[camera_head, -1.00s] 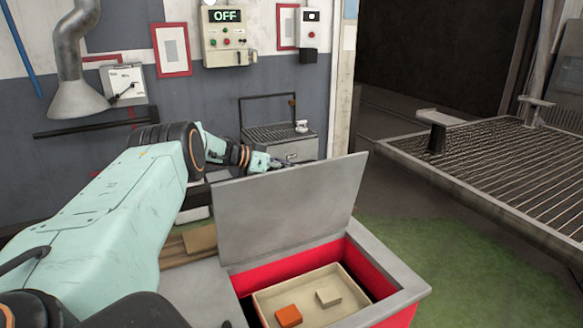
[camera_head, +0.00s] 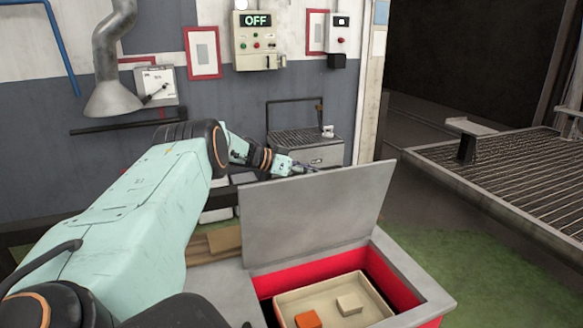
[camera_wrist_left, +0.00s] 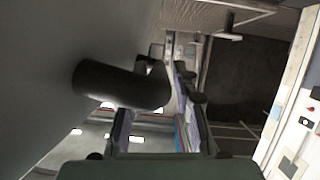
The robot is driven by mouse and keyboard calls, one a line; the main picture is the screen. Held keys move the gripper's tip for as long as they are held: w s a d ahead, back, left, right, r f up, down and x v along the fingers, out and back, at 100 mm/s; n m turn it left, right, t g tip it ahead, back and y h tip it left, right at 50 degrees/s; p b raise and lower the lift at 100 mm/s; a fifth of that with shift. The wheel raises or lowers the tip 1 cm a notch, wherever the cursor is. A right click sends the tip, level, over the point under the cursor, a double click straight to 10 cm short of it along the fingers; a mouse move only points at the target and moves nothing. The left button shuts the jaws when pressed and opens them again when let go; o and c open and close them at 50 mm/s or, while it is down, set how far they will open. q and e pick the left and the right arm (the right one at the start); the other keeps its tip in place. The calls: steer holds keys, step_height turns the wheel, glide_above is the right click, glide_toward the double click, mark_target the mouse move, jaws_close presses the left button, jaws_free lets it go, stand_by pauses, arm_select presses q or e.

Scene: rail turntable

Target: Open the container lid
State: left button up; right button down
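The container (camera_head: 408,288) is a red box with a grey rim at the lower right of the head view. Its flat grey lid (camera_head: 312,218) stands raised, tilted steeply up from the rim, so the inside shows. In the left wrist view the lid's grey face (camera_wrist_left: 50,75) fills the left, and a dark cylindrical handle (camera_wrist_left: 120,88) sticks out from it. My left gripper (camera_head: 300,168) is behind the lid's top edge, partly hidden by it. In the wrist view its fingers (camera_wrist_left: 158,115) are apart, close to the handle; contact is unclear. My right gripper is not visible.
Inside the container a beige tray (camera_head: 283,297) holds an orange block (camera_head: 308,319) and a beige block (camera_head: 349,303). A grey metal box (camera_head: 318,152) stands by the wall behind my left gripper. A grated platform (camera_head: 510,175) is at the right. Green floor lies beside the container.

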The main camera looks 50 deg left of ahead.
arm_select(q)
steer(key=v, duration=1)
steer(key=shift+s+a, duration=0.15)
steer(key=shift+s, duration=0.05)
steer(key=shift+f, duration=0.1)
stand_by(0.4)
